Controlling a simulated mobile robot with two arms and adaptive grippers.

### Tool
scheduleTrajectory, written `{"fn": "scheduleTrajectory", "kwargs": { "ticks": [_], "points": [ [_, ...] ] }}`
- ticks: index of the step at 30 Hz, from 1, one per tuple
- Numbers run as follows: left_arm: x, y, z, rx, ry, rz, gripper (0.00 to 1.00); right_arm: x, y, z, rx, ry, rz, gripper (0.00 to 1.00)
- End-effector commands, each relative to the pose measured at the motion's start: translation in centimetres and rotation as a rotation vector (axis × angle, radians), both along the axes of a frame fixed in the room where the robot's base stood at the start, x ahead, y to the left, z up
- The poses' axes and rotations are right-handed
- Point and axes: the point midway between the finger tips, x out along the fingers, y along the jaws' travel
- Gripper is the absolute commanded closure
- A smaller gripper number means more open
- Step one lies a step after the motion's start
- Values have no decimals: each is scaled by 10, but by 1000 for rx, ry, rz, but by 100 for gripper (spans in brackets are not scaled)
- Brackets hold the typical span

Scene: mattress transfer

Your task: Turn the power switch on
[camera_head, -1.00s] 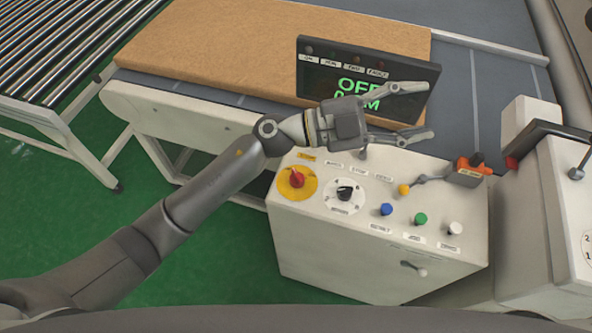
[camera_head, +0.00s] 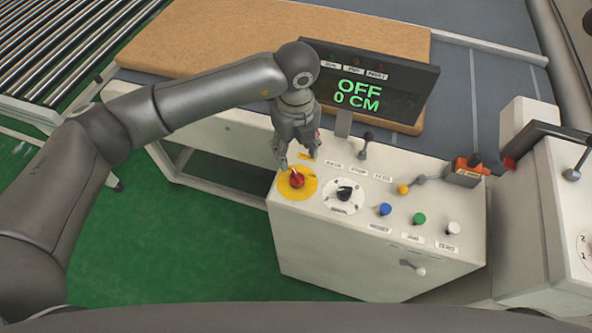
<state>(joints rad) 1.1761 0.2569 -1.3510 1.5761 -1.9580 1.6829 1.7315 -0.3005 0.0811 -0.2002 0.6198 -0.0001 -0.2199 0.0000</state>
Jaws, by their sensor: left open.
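The power switch looks to be the red knob (camera_head: 297,180) on a round yellow plate (camera_head: 291,190), at the left end of the white control box's (camera_head: 370,262) top. My left gripper (camera_head: 296,164) points down just behind the red knob, its fingers apart. One finger is at the yellow plate's back left edge, the other by its back right; I cannot tell whether either touches the knob. The display (camera_head: 385,88) behind the box reads "OFF" and "0 CM". My right gripper is not in view.
Beside the red knob are a black selector (camera_head: 345,192), blue (camera_head: 385,209), green (camera_head: 420,219) and white (camera_head: 453,228) buttons, and levers (camera_head: 365,143). A brown mattress (camera_head: 235,32) lies on the conveyor behind. A white machine (camera_head: 560,200) stands at right.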

Motion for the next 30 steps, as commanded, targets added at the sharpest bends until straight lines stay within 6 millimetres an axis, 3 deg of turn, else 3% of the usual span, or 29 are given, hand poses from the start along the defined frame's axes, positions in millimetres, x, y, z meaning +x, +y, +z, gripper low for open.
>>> {"fn": "scheduleTrajectory", "kwargs": {
  "ticks": [6, 15, 28, 30],
  "points": [
    [-2, 0, -38, -1, 8, -2, 47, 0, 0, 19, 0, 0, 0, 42],
    [-2, -1, -85, -4, 5, -3, 47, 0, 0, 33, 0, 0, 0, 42],
    [-2, -1, -96, -5, 3, -5, 47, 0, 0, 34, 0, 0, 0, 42],
    [-1, -1, -96, -5, 3, -5, 56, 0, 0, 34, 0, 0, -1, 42]
  ]
}}
